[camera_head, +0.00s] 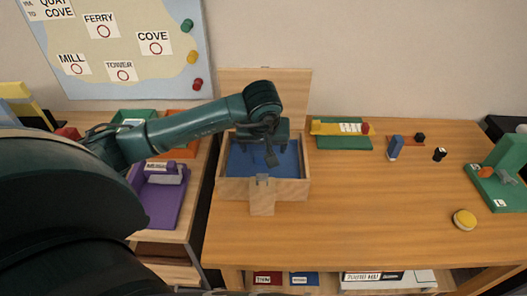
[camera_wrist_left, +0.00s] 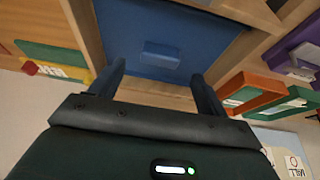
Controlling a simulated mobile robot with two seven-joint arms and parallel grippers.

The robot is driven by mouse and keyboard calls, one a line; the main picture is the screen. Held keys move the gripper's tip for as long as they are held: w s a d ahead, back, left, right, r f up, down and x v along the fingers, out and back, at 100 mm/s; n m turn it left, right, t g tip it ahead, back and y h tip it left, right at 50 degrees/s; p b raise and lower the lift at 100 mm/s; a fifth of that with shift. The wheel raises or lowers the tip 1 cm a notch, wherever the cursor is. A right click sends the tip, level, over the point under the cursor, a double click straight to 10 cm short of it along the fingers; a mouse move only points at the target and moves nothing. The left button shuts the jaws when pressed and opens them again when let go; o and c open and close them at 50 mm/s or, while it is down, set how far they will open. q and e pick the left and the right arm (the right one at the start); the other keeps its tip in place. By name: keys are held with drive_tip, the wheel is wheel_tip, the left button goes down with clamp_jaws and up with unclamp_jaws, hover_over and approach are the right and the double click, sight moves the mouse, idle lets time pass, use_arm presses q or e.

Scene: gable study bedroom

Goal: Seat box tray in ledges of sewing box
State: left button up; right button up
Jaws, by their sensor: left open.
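The wooden sewing box (camera_head: 294,189) stands on the desk with its lid (camera_head: 290,90) raised against the wall and a latch flap hanging at its front. The blue box tray (camera_head: 240,163) lies inside the box walls. It also shows in the left wrist view (camera_wrist_left: 205,35), with a raised blue block (camera_wrist_left: 160,55) on it. My left gripper (camera_head: 268,146) is over the box, pointing down. In the left wrist view its two fingers (camera_wrist_left: 158,72) are apart, with nothing between them, near the block. Whether the tray rests level on the ledges is hidden. My right gripper is not in view.
A green and yellow toy (camera_head: 345,142) stands right of the box. A purple tray (camera_head: 158,205) sits on the lower surface at left. A yellow button (camera_head: 464,219) lies near the desk's right side.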

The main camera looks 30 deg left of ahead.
use_arm(q)
drive_tip(key=v, duration=0.7)
drive_tip(key=shift+f, duration=0.1)
